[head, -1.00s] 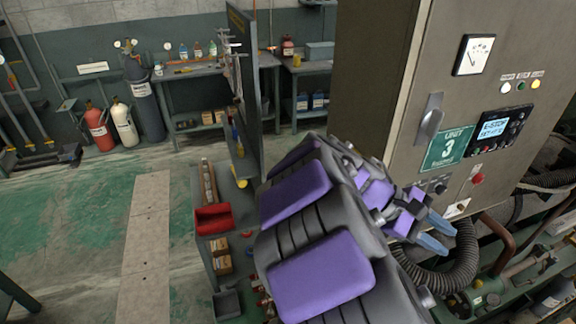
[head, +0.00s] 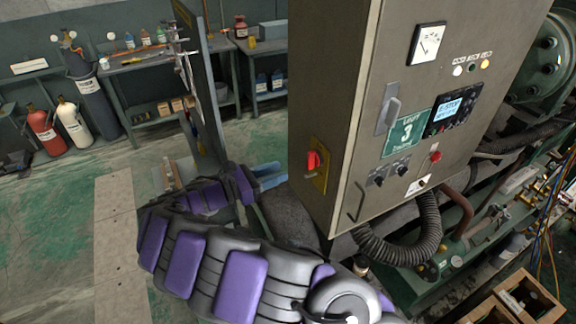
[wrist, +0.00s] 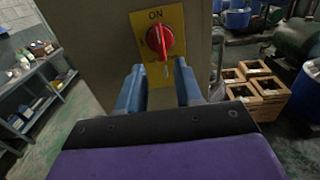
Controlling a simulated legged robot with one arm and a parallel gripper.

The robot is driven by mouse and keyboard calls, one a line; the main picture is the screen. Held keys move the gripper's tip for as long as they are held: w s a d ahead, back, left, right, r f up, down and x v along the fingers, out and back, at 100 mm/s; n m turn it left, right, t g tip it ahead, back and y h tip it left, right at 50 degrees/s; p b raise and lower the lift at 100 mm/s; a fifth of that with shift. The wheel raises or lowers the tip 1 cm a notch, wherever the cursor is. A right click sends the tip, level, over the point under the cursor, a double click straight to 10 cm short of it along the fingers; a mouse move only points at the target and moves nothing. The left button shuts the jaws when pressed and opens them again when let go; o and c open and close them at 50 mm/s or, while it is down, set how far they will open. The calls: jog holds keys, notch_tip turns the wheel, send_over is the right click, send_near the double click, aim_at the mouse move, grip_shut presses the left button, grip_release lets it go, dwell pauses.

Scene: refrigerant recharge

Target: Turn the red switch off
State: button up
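The red switch (head: 313,161) sits on a yellow plate (head: 320,182) on the narrow left side of the grey control cabinet. In the wrist view the red rotary switch (wrist: 160,40) is just beyond my fingertips, with "ON" printed above it on the yellow plate (wrist: 174,15). My gripper (wrist: 159,88) is open, its two blue fingers apart below the switch with nothing visible between them. In the head view my gripper (head: 270,176) is left of the switch, and its fingers look apart from it.
The cabinet front (head: 450,60) carries a gauge, lamps, a handle, a display and a red button (head: 435,156). A black corrugated hose (head: 400,250) runs below it. Wooden crates (head: 520,300) stand at lower right. A dark upright panel (head: 200,80) stands behind my arm.

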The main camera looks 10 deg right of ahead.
aim_at(307, 161)
jog(key=b+x, duration=0.3)
jog(key=x, duration=0.5)
jog(key=shift+f+b, duration=0.15)
jog(key=shift+b, duration=0.2)
jog(key=shift+d, duration=0.1)
jog(key=shift+c, duration=0.5)
grip_shut()
